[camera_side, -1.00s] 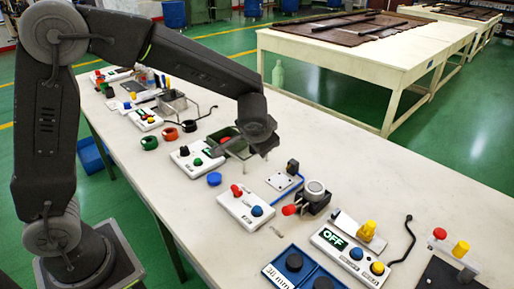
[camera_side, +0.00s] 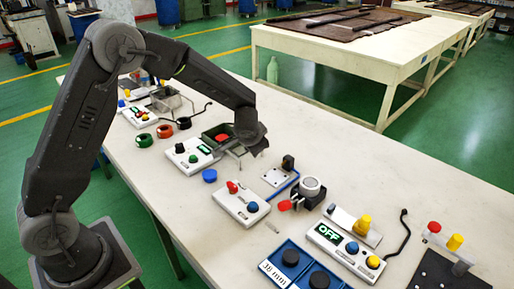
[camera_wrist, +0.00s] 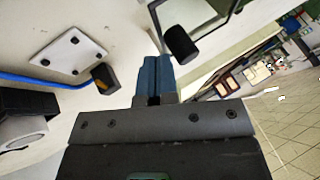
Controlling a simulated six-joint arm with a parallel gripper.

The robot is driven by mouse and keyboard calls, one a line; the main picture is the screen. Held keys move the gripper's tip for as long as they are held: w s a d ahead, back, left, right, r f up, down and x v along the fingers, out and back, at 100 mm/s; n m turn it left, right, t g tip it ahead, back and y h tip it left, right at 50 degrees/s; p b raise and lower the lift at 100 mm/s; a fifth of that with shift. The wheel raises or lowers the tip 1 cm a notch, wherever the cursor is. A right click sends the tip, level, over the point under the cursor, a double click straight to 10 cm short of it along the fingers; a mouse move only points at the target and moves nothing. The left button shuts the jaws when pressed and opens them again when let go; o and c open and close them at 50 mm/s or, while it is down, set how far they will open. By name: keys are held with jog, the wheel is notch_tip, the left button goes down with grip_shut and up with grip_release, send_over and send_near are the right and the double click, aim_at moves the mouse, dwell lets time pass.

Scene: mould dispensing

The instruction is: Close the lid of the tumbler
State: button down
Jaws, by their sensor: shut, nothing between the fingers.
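The tumbler appears to be the small green open-topped box (camera_side: 206,137) with a red piece (camera_side: 222,138) inside, behind a white control box. A thin-framed panel, apparently its lid (camera_side: 236,151), stands out at its right side, partly hidden by my gripper (camera_side: 259,150). In the wrist view the framed clear panel (camera_wrist: 215,12) is at the top, with a black cylindrical knob (camera_wrist: 182,45) on or beside it. My gripper's blue fingers (camera_wrist: 154,64) are together and empty, just left of the knob. I cannot tell whether they touch the panel.
The white control box (camera_side: 185,165) stands in front of the tumbler. A white plate with a black block (camera_side: 288,162) and blue cable lies to the right. Bare table lies behind my gripper.

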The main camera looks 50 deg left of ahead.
aim_at(229, 140)
jog(key=shift+a, duration=0.25)
jog(key=a, duration=1.1)
jog(key=shift+d, duration=0.1)
jog(key=d, duration=0.3)
jog(key=s+d+r, duration=0.1)
jog(key=shift+s+d, duration=0.1)
jog(key=shift+d, duration=0.3)
jog(key=s+d+r+n+h, duration=0.1)
jog(key=s+d+r, duration=0.3)
jog(key=s+r, duration=0.4)
jog(key=s+d+r, duration=0.4)
jog(key=s+r, duration=0.4)
jog(key=s, duration=0.1)
jog(key=s+d+h, duration=0.1)
jog(key=s+d, duration=0.1)
jog(key=s, duration=0.4)
jog(key=s+d+h, duration=0.2)
jog(key=s+d, duration=0.1)
jog(key=s, duration=0.3)
jog(key=shift+s+d+r+h, duration=0.3)
jog(key=shift+s+d+r, duration=0.05)
jog(key=shift+r, duration=0.1)
